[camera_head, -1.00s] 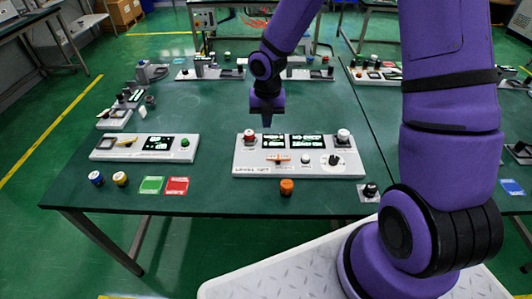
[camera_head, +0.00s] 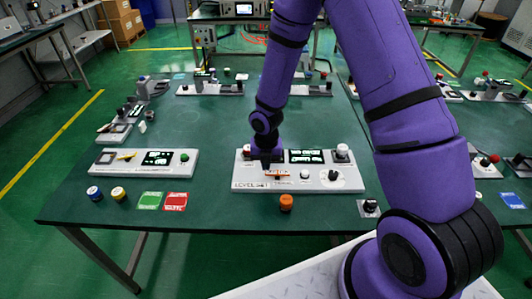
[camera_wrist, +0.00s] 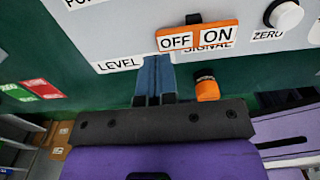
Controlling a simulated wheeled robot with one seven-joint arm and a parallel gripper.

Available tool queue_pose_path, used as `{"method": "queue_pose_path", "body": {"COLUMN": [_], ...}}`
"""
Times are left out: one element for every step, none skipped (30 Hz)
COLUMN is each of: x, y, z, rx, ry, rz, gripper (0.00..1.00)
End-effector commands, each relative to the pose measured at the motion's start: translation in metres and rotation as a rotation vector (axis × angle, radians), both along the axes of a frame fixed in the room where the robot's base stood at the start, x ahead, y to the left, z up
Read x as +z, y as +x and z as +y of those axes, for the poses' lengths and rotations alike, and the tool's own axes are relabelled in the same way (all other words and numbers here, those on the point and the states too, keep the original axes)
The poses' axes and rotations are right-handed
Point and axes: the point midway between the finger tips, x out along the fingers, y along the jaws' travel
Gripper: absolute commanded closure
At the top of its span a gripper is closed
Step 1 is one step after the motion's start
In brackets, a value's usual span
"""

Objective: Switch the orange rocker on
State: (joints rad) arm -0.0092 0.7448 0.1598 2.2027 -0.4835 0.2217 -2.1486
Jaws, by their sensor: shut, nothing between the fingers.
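The orange rocker (camera_head: 279,173) sits on the front part of the white-grey control panel (camera_head: 262,187). In the wrist view the rocker (camera_wrist: 197,38) has an orange rim, a white OFF half on the left and a white ON half on the right, above a SIGNAL label that is partly covered. I cannot tell which half is pressed down. My gripper (camera_head: 266,165) is shut and empty, pointing down over the panel. In the wrist view its blue-grey fingertips (camera_wrist: 156,60) appear just below and left of the OFF end; contact cannot be told.
The panel also has a red button (camera_head: 246,153), lit displays, a ZERO knob (camera_wrist: 284,15) and a black dial (camera_head: 333,175). An orange cylinder (camera_head: 286,203) stands in front. Another panel (camera_head: 105,162) lies to the left, with green and red cards before it.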

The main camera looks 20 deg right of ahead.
Motion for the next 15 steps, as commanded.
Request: {"method": "queue_pose_path", "body": {"x": [-0.007,-0.01,-0.013,-0.015,-0.017,-0.019,-0.02,-0.021,-0.022,-0.022,-0.022,-0.022,-0.022,-0.022,-0.022], "y": [-0.001,0.0,0.0,0.0,0.0,0.0,0.0,0.0,0.0,0.0,0.0,0.0,0.0,0.0,0.0], "z": [0.001,0.001,0.0,0.0,0.0,0.001,0.001,0.001,0.001,0.0,0.0,0.0,0.0,0.0,0.0], "rx": [0.002,0.001,0.0,0.0,0.0,0.001,0.001,0.0,0.0,0.0,0.0,0.0,0.0,0.0,0.0], "ry": [0.0,0.0,-0.001,-0.001,0.0,0.0,0.0,0.0,0.0,0.0,0.0,0.0,0.0,0.0,0.0], "rz": [0.002,0.002,0.001,0.001,0.001,0.001,0.001,0.001,0.0,0.0,0.0,0.0,0.0,0.0,0.0], "gripper": [1.0,1.0,1.0,1.0,1.0,1.0,1.0,1.0,1.0,1.0,1.0,1.0,1.0,1.0,1.0]}}
